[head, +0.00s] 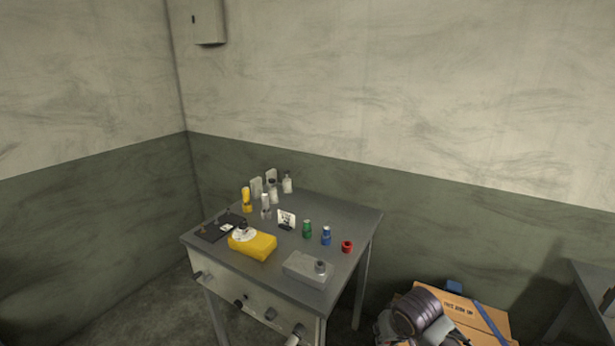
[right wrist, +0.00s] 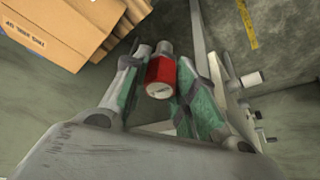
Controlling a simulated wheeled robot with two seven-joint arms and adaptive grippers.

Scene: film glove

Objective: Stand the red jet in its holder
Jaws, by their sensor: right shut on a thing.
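The red jet (right wrist: 160,73) is a red cylinder with a pale round end facing the camera in the right wrist view. My right gripper (right wrist: 162,80) is shut on it, with a green-lined finger on each side. In the head view a short, hollow-looking red holder (head: 347,246) sits at the right edge of the table, with nothing standing in it. My left gripper is not in view.
A cardboard box (head: 465,316) stands right of the table. Knobs stick out from the table's front.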

